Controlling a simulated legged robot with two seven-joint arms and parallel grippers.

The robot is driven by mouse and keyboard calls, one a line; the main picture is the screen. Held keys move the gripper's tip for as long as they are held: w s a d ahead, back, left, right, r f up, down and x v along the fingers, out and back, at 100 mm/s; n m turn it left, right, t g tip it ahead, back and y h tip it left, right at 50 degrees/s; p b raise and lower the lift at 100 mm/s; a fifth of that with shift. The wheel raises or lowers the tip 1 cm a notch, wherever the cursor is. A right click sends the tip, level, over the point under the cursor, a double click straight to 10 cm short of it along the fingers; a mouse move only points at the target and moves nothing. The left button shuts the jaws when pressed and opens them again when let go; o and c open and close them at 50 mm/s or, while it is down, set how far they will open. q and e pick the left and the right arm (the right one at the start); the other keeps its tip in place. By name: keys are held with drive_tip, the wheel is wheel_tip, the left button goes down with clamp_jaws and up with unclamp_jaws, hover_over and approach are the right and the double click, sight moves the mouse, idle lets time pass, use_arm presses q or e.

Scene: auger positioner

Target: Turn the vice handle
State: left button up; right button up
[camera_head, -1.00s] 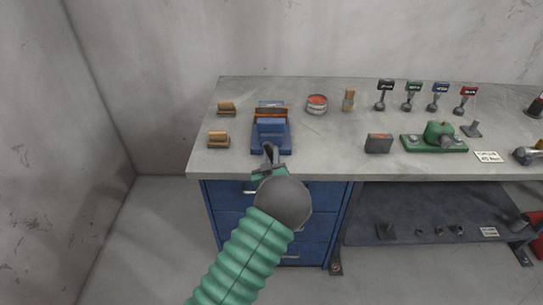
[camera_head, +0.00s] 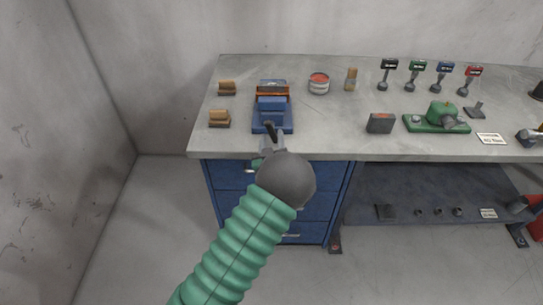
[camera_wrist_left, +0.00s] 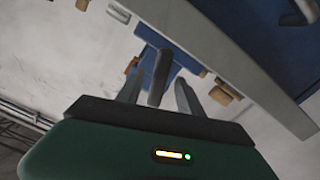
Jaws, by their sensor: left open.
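The blue vice (camera_head: 272,106), with an orange-brown band across it, sits near the bench's left front edge. Its dark handle (camera_head: 269,131) sticks out at the front towards my left gripper (camera_head: 272,143). In the left wrist view, the blue vice (camera_wrist_left: 150,62) is ahead and the dark grey handle (camera_wrist_left: 160,78) shows between the two spread fingers of my left gripper (camera_wrist_left: 160,92). The left gripper is open, with gaps visible on both sides of the handle. Whether the handle is within fingertip depth is hard to tell. My right gripper is not in view.
The grey bench top (camera_head: 330,135) has blue drawers (camera_head: 270,205) below. Two brown blocks, a brush (camera_head: 227,88) and another (camera_head: 219,118), lie left of the vice. A red-topped tin (camera_head: 319,85) and a dark box (camera_head: 380,123) stand to its right.

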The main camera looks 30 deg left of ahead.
use_arm(q)
drive_tip(key=v, duration=1.4)
drive_tip(key=shift+b, duration=0.35)
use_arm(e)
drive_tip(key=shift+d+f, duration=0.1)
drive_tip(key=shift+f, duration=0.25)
use_arm(q)
drive_tip(key=shift+w, duration=0.1)
